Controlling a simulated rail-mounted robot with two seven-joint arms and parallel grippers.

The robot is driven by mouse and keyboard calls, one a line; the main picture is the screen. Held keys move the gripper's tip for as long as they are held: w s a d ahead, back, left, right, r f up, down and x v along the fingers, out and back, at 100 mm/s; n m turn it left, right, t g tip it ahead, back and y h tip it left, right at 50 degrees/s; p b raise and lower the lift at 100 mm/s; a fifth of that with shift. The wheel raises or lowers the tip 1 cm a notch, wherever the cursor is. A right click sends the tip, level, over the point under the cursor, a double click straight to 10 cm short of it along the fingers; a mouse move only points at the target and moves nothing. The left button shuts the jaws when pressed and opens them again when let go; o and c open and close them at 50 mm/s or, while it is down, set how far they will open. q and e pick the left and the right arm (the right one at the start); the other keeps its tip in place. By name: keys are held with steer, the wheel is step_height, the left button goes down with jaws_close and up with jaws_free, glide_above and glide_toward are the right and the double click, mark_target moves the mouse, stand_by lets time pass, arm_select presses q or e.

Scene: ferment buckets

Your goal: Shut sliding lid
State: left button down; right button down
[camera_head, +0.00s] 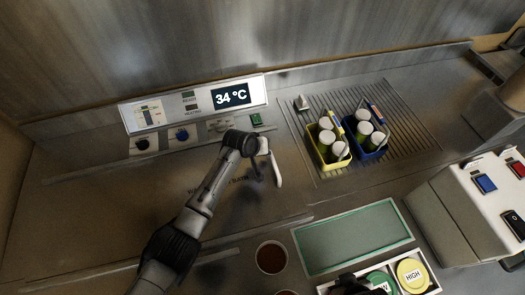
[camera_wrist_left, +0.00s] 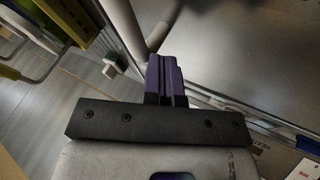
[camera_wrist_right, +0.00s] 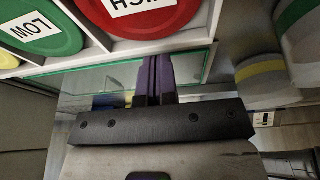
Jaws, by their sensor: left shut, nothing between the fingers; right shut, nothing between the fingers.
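A flat steel plate (camera_head: 130,215) with partly hidden dark lettering lies between two long rails; I cannot tell whether it is the sliding lid or how far it covers. My left arm reaches across it. My left gripper (camera_head: 277,181) is beside the plate's right end, seen edge-on. Its dark purple fingers (camera_wrist_left: 165,60) are together and empty in the left wrist view. My right gripper (camera_head: 350,284) is at the bottom edge, mostly cut off. Its fingers (camera_wrist_right: 157,62) are together and empty in the right wrist view, near the lids marked LOW (camera_wrist_right: 40,32) and HIGH (camera_wrist_right: 145,12).
A control panel (camera_head: 195,103) reads 34 °C. A yellow basket (camera_head: 321,150) and a blue basket (camera_head: 357,143) with bottles stand on a grooved drainer (camera_head: 405,125). A green-edged glass panel (camera_head: 350,238) lies in front. A switch box (camera_head: 450,205) stands right.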

arm_select(q)
steer(key=shift+d, duration=0.4)
arm_select(e)
steer(key=shift+s+d, duration=0.15)
steer(key=shift+s, duration=0.15)
arm_select(q)
steer(key=shift+f, duration=0.1)
